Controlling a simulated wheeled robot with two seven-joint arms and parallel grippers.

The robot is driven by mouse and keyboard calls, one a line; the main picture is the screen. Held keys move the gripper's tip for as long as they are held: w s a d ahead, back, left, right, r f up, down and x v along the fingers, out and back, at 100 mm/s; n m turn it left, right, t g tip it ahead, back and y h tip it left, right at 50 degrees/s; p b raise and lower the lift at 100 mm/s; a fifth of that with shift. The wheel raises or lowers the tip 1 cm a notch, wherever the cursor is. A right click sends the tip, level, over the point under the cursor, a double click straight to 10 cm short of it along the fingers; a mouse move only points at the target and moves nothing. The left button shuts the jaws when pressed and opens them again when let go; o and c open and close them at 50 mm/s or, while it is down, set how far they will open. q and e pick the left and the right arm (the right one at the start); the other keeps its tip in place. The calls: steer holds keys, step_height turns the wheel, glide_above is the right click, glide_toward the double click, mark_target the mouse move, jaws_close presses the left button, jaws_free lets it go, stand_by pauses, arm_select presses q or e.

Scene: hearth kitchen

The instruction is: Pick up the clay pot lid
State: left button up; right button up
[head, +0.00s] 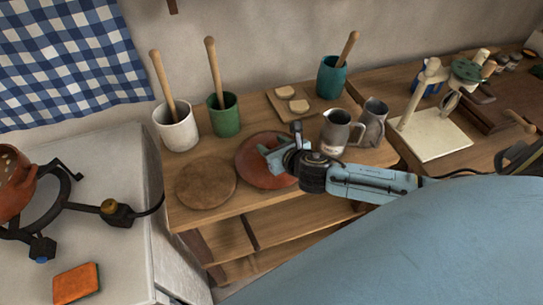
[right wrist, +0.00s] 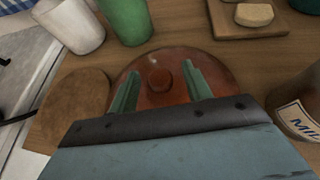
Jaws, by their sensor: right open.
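The clay pot lid (head: 257,175) is a round reddish-brown disc lying flat on the wooden table in the head view. In the right wrist view the lid (right wrist: 200,62) shows a small round knob (right wrist: 159,78) on top. My right gripper (head: 272,157) reaches in from the right over the lid and covers part of it. In the right wrist view its two green fingers (right wrist: 160,88) are apart, one on each side of the knob, and nothing is held. I cannot tell how high the fingertips are above the lid. My left gripper is not in view.
A round wooden board (head: 205,182) lies left of the lid. Behind stand a white cup (head: 176,130) and a green cup (head: 224,119), each with a wooden handle. A small board with bread slices (head: 292,93) and metal jugs (head: 335,132) are nearby. A stove (head: 100,160) stands at left.

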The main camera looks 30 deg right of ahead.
steer(key=shift+w+f, duration=0.3)
steer(key=shift+w, duration=0.25)
steer(key=shift+r, duration=0.1)
jaws_close()
